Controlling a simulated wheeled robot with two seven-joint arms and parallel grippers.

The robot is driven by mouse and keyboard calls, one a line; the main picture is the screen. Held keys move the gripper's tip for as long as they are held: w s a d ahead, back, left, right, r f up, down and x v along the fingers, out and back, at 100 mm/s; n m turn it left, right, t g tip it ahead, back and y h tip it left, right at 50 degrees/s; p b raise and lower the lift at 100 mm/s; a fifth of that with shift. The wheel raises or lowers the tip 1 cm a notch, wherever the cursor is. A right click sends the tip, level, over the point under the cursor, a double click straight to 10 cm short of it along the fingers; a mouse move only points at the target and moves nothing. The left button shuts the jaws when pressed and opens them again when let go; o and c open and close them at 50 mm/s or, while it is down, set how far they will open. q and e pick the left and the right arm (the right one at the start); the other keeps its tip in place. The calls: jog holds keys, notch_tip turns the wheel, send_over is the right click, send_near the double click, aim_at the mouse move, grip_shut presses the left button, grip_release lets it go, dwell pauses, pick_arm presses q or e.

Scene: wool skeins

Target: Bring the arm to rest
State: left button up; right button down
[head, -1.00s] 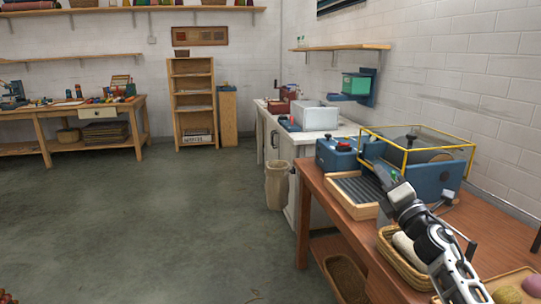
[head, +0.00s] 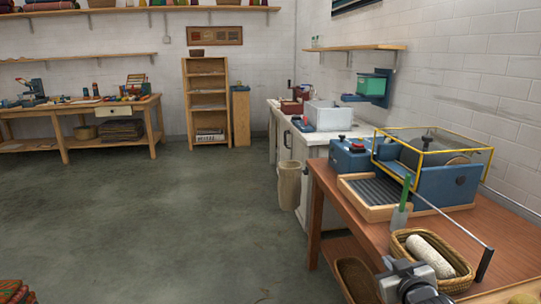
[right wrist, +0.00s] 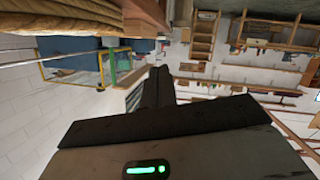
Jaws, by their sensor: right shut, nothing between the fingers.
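My right gripper (head: 408,283) is low at the bottom right of the head view, beside the front of the wooden bench (head: 508,238). In the right wrist view its dark fingers (right wrist: 157,86) are together, with nothing between them. It appears near the wicker basket (head: 462,282) that holds a white skein (head: 430,256); I cannot tell the exact gap. My left gripper is not in view.
A blue machine with a yellow-framed clear cover (head: 450,185), a ribbed wooden tray (head: 372,197), a green-handled tool (head: 402,205) and a thin rod stand on the bench. A bin (head: 289,185) stands farther back. The floor (head: 180,225) at left is clear.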

jog(key=s+a+f+g+y, duration=0.1)
jog(key=s+a+f, duration=0.3)
jog(key=s, duration=0.6)
jog(key=s+a+f+g+y, duration=0.1)
jog(key=s+a+f, duration=0.3)
jog(key=s, duration=0.6)
jog(key=s+a+f+g+y, duration=0.1)
jog(key=s+a+f, duration=0.3)
jog(key=s, duration=0.6)
jog(key=shift+s+a+f+m+g, duration=0.2)
jog(key=shift+a+f+m+g, duration=0.1)
jog(key=shift+a+g, duration=0.55)
jog(key=shift+a, duration=0.15)
